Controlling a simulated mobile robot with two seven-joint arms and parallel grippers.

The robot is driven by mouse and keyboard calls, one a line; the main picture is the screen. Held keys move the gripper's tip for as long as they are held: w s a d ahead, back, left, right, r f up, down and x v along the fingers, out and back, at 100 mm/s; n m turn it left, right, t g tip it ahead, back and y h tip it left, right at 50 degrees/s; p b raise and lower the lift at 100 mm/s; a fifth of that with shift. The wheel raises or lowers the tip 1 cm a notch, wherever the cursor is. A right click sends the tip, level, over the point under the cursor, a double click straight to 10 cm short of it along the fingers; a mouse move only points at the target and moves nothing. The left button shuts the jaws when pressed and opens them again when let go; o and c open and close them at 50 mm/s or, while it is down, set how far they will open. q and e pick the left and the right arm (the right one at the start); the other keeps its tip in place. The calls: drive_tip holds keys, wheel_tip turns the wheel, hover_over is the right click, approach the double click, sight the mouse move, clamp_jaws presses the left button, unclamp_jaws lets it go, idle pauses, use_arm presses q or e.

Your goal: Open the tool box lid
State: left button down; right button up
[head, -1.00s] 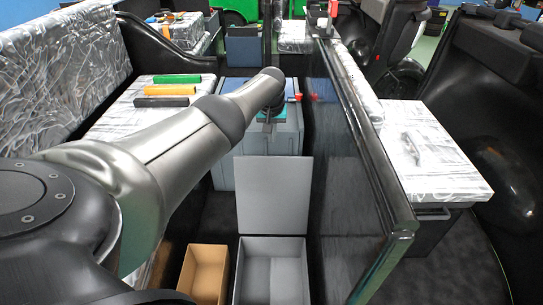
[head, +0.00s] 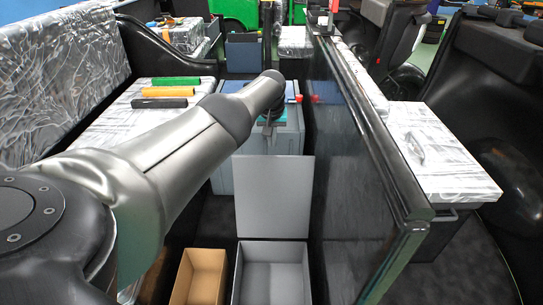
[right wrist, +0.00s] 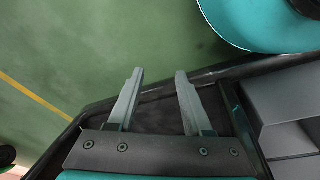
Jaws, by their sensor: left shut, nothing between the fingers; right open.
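The grey tool box (head: 238,272) stands on the floor at the bottom middle of the head view, with its front cut off by the picture edge. Its lid (head: 273,195) stands upright at the back edge, and the empty-looking inside shows. My left gripper (head: 269,146) is shut and empty just behind the lid's top edge, pointing down; I cannot tell whether it touches the lid. My right gripper (right wrist: 158,85) is open and empty in the right wrist view, above a black frame. It is not seen in the head view.
A brown open box (head: 201,275) stands left of the tool box. A blue-grey bin (head: 288,133) is behind the lid. A tall dark partition (head: 352,165) closes the right side. A bench with green, orange and black rolls (head: 175,91) lies left.

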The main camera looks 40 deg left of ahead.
drive_tip(key=w+r+t+b, duration=0.25)
drive_tip(key=r+b, duration=0.35)
drive_tip(key=r, duration=0.6)
use_arm(q)
drive_tip(key=shift+s+d+f+p, duration=1)
drive_tip(key=shift+s+f+p, duration=0.25)
drive_tip(key=shift+p, duration=1.35)
use_arm(e)
wheel_tip(320, 180, down, 10)
drive_tip(key=s+g, duration=0.1)
drive_tip(key=g, duration=0.1)
drive_tip(key=shift+s+a, duration=0.2)
drive_tip(key=shift+s, duration=0.1)
drive_tip(key=shift+r, duration=0.1)
